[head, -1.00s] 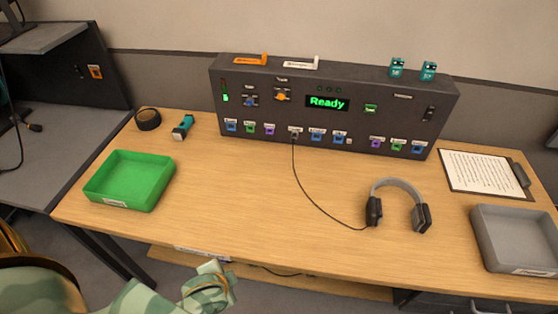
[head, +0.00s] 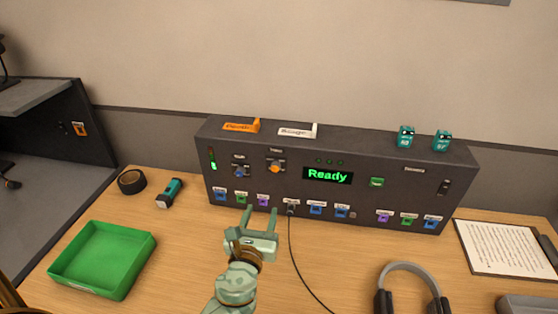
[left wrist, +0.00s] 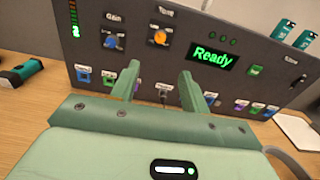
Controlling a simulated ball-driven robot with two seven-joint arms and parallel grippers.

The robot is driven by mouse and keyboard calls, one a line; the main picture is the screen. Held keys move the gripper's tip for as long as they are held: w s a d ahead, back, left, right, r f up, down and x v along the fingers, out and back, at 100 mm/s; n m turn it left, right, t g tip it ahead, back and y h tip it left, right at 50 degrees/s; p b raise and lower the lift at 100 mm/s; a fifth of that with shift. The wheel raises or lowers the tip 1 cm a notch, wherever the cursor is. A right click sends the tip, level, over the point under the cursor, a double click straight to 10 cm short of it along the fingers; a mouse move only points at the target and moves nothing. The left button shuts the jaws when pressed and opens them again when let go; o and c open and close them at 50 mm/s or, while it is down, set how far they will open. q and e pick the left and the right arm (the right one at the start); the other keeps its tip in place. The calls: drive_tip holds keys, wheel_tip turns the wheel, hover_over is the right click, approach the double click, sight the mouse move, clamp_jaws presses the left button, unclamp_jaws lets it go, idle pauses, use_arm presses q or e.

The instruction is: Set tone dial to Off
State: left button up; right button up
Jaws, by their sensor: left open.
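The tone dial (head: 275,167) is an orange knob on the upper left of the dark console face, under a small label. It also shows in the left wrist view (left wrist: 159,37), where the label above it reads Tone. I cannot tell its exact setting. My left gripper (head: 260,210) is open and empty, its two fingers pointing at the console below the dial. In the left wrist view the fingertips (left wrist: 160,72) stand apart, with the tone dial above the gap between them. My right gripper is out of view.
A blue gain dial (head: 239,171) sits left of the tone dial. The console (head: 400,182) has a row of coloured sockets along its bottom, with a black cable (head: 291,250) plugged in. A green tray (head: 104,260), flashlight (head: 169,193) and headphones (head: 410,275) lie on the desk.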

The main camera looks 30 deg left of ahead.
use_arm(q)
approach(275, 169)
drive_tip(key=b+x, duration=0.1)
drive_tip(key=x, duration=0.6)
drive_tip(key=shift+w+a, duration=0.1)
drive_tip(key=shift+w, duration=0.25)
drive_tip(key=shift+w+a, duration=0.15)
drive_tip(key=shift+w, duration=0.25)
drive_tip(key=shift+r, duration=0.1)
drive_tip(key=shift+c, duration=0.7)
drive_tip(key=c, duration=0.9)
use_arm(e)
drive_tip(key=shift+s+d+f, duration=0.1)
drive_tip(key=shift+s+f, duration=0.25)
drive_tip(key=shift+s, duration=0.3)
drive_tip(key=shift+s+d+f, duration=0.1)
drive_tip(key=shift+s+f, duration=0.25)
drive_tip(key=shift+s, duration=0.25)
